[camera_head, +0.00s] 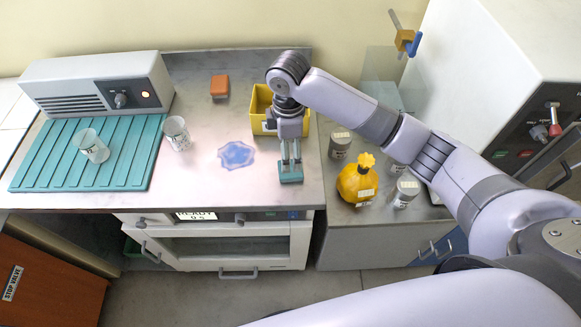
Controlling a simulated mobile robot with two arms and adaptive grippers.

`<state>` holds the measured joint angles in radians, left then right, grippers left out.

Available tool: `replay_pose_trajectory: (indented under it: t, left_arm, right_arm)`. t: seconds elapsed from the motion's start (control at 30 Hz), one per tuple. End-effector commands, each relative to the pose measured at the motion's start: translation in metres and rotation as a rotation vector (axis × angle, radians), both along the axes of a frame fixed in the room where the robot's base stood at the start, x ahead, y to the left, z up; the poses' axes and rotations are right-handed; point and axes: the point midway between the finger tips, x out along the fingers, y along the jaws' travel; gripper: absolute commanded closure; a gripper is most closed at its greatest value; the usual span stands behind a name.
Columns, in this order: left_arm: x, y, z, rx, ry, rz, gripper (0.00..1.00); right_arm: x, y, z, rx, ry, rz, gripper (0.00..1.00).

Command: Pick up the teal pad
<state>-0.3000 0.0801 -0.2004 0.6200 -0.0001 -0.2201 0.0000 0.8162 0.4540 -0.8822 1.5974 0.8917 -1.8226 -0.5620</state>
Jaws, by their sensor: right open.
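The small teal pad (291,178) lies on the steel worktop near its front edge, right of the blue spill. My right gripper (290,161) points down at the pad from above, with its fingertips at the pad's back part. The gripper is open, and its fingers partly cover the pad. Whether the fingertips touch the pad cannot be told from this angle. My left gripper is not in view.
A yellow bin (260,103) stands just behind my right gripper. An orange pad (219,86) lies at the back. A blue spill (236,155) and a beaker (177,134) are to the left.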

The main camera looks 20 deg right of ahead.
Motion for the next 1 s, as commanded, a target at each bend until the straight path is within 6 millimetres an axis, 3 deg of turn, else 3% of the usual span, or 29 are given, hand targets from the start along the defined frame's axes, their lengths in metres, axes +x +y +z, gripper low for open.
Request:
replay_pose_trajectory:
  t: [0.1,0.37,0.63,0.93,1.0]
  left_arm:
    - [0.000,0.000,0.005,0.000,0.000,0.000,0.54]
    - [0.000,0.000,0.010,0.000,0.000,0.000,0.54]
    - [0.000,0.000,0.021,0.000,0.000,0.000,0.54]
    - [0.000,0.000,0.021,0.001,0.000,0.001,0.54]
    - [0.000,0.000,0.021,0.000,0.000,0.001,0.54]
  right_arm:
    - [0.000,0.000,-0.017,0.000,0.001,0.000,0.22]
    - [0.001,0.003,-0.035,0.000,0.001,0.000,0.22]
    - [0.003,0.009,-0.073,-0.001,0.001,0.000,0.22]
    - [0.003,0.009,-0.080,-0.001,-0.003,0.001,0.22]
    - [0.003,0.009,-0.080,0.000,-0.003,0.001,0.26]
